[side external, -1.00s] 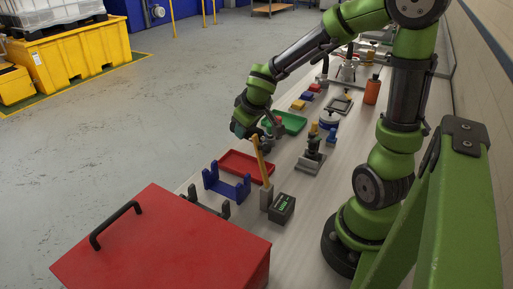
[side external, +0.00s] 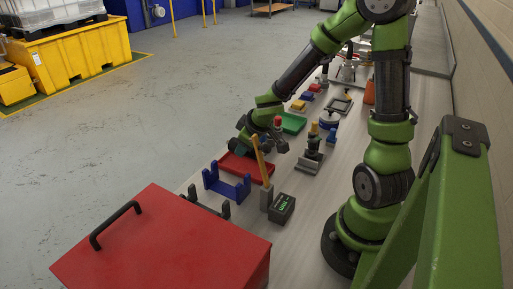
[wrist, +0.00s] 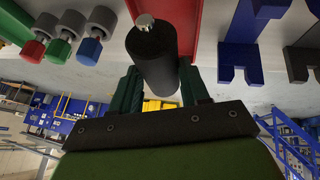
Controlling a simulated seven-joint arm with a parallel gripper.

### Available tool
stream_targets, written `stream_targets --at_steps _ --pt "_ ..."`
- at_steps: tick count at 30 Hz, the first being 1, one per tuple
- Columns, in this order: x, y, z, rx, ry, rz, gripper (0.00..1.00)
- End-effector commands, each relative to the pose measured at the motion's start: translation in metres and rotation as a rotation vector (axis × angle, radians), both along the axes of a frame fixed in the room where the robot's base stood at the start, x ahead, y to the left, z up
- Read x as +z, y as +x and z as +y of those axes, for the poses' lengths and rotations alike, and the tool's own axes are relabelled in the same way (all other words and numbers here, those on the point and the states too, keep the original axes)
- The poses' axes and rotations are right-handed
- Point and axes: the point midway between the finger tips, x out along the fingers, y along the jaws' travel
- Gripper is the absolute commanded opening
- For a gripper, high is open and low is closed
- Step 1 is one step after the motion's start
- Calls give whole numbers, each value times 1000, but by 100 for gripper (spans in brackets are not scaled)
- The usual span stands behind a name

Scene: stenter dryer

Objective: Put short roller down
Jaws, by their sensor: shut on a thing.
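A short black roller (wrist: 154,58) with a metal shaft end fills the middle of the wrist view. My gripper (wrist: 160,88) is shut on it, one dark green finger on each side. In the side view my gripper (side external: 238,148) is low over the back end of the red tray (side external: 240,167). The roller cannot be made out clearly there. The red tray also shows behind the roller in the wrist view (wrist: 188,22). I cannot tell whether the roller touches the tray.
A blue cradle (side external: 226,188) and a dark grey cradle (side external: 194,197) stand in front of the red tray. A yellow upright handle (side external: 260,158) and a small display box (side external: 282,207) are close on its right. A green tray (side external: 293,122) lies behind. A large red box (side external: 165,245) fills the foreground.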

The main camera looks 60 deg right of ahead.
Motion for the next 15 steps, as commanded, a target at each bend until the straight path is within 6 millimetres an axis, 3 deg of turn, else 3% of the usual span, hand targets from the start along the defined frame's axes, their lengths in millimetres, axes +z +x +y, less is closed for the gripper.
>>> stream_targets --at_steps 15 --pt "-25 0 0 0 0 3 2"
